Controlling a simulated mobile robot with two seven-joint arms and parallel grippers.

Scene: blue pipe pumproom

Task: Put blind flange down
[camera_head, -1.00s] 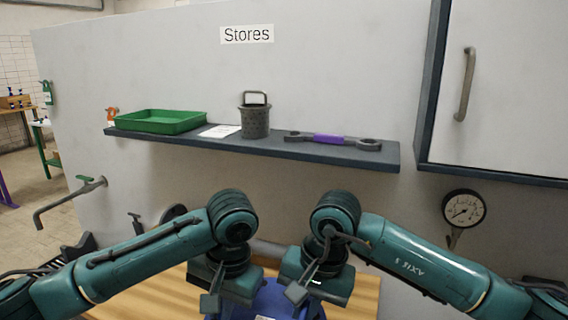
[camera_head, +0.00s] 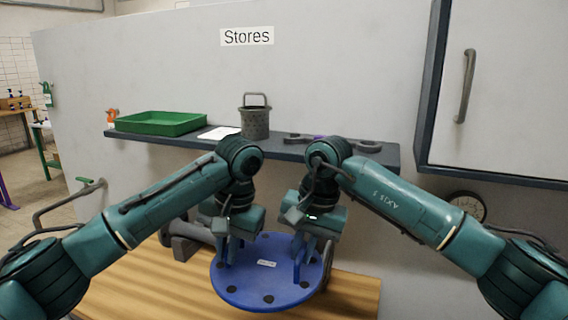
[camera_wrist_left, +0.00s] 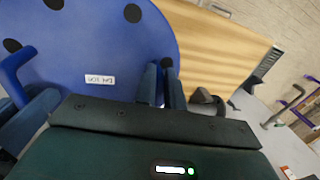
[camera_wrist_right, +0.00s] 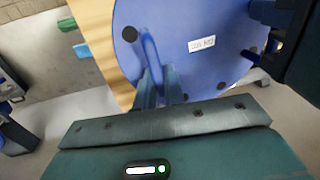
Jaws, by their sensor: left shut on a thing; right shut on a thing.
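The blind flange (camera_head: 250,281) is a blue round plate with dark holes around its rim, a small white label and two upright blue handles. My left gripper (camera_head: 228,256) is shut on its left handle, and my right gripper (camera_head: 304,258) is shut on its right handle. The flange also shows in the left wrist view (camera_wrist_left: 110,45) and the right wrist view (camera_wrist_right: 185,65). It is over the wooden bench top (camera_head: 150,285); I cannot tell whether it touches the wood.
A grey pipe piece (camera_head: 190,235) lies on the bench behind and left of the flange. Above, a wall shelf (camera_head: 290,153) holds a green tray (camera_head: 160,122), a mesh basket (camera_head: 255,122) and a wrench (camera_head: 370,147). The bench's left part is clear.

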